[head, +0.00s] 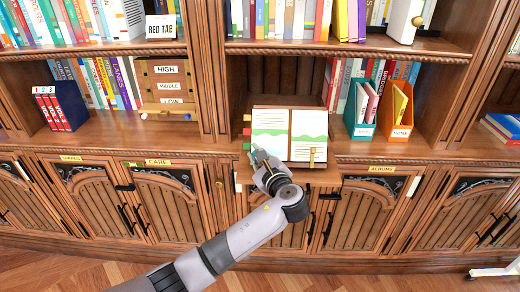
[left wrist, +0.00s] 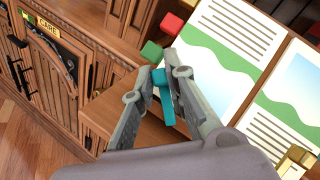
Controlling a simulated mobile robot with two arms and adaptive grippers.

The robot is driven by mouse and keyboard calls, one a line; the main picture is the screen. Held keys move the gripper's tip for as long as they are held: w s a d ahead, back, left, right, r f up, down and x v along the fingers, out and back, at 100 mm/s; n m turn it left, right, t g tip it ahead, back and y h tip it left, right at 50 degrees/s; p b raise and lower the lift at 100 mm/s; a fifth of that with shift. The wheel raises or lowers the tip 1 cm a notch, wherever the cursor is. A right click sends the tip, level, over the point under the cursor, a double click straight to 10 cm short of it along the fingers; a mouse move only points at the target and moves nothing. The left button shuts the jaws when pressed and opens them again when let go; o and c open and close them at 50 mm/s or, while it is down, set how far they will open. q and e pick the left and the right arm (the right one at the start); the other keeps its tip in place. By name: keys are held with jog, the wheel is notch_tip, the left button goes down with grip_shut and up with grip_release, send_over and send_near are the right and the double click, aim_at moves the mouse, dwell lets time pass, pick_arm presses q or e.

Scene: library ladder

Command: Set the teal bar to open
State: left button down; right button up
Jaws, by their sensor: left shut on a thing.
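The teal bar (left wrist: 163,97) is a short flat strip at the left edge of the open book in the left wrist view. My left gripper (left wrist: 168,80) is shut on it, with a finger on each side. In the head view my left gripper (head: 261,156) is at the book's lower left corner and hides most of the bar. The open book (head: 290,132) shows green pictures and text and rests tilted on a wooden pull-out shelf (head: 318,176). My right gripper is in neither view.
Red (left wrist: 171,24) and green (left wrist: 151,51) tabs stick out beside the book's left edge, close to my gripper. A brass clip (head: 312,158) sits at its lower right. Teal (head: 364,108) and orange (head: 396,112) file boxes stand to the right.

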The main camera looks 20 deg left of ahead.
pick_arm(q)
jog(key=n+g, duration=0.1)
jog(key=n+g+p, duration=0.1)
jog(key=n, duration=0.1)
jog(key=s+n+g+p, duration=0.1)
jog(key=n, duration=0.1)
jog(key=shift+a+f+y, duration=0.25)
jog(key=shift+f+y, duration=0.05)
jog(key=shift+f, duration=0.1)
jog(key=shift+s+a+f+n+g+p, duration=0.15)
jog(key=shift+f+n+g+p, duration=0.15)
jog(key=shift+n+g+p, duration=0.35)
jog(key=shift+s+d+f+n+g+p, duration=0.15)
jog(key=shift+f+n+g+p, duration=0.15)
jog(key=shift+n, duration=0.65)
jog(key=shift+a, duration=0.1)
jog(key=c, duration=1.6)
grip_release()
jog(key=shift+s+d+r, duration=0.1)
jog(key=shift+d, duration=0.1)
jog(key=v, duration=0.7)
jog(key=shift+r, duration=0.2)
